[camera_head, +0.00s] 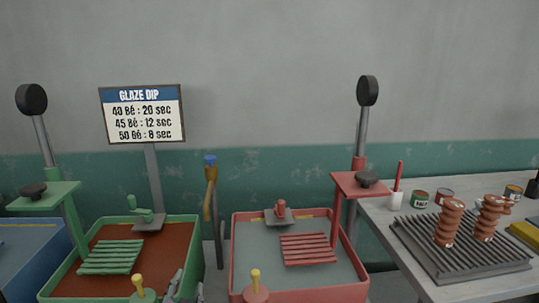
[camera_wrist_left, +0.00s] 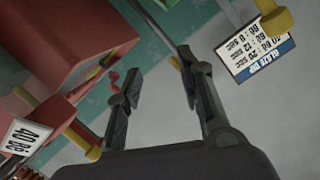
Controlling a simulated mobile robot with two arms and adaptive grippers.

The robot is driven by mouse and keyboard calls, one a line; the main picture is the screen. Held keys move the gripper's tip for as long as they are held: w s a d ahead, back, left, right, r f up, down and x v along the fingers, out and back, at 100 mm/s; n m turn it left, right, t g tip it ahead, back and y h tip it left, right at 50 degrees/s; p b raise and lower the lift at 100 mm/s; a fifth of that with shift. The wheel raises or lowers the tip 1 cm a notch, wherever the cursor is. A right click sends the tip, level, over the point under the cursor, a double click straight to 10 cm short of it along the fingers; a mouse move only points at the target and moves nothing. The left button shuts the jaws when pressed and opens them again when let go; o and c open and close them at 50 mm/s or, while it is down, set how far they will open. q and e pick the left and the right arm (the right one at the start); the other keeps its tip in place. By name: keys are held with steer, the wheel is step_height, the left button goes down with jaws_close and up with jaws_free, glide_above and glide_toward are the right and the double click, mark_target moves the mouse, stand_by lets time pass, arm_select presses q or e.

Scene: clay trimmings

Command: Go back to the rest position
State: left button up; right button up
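My right gripper does not show in either view. The task names no object.
A glaze dip sign (camera_head: 142,114) stands behind the tanks. A blue tank (camera_head: 40,250) is at left. At right, a table (camera_head: 405,270) bears a ribbed rack (camera_head: 470,262) with coiled clay-coloured pieces (camera_head: 450,222) and small cans (camera_head: 420,199). The wall above is clear.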

arm_select(q)
steer(key=s+a+f+n+g, duration=0.25)
steer(key=s+f+g, duration=0.35)
steer(key=s+f, duration=0.7)
steer(key=s+f+g+h, duration=0.1)
steer(key=s+f+g, duration=0.2)
steer(key=s, duration=0.6)
steer(key=s+f+g+h, duration=0.1)
steer(key=s+f+g, duration=0.2)
steer(key=s, duration=0.5)
step_height(320, 180, down, 27)
steer(key=s+g, duration=0.1)
steer(key=s, duration=0.1)
steer(key=s+a+f+g, duration=0.1)
steer(key=s+a+f, duration=0.1)
steer(key=s+f, duration=1.3)
steer(key=shift+s+a+f, duration=0.3)
steer(key=shift+s+a, duration=0.1)
steer(key=shift+s, duration=0.2)
steer(key=shift+m, duration=0.25)
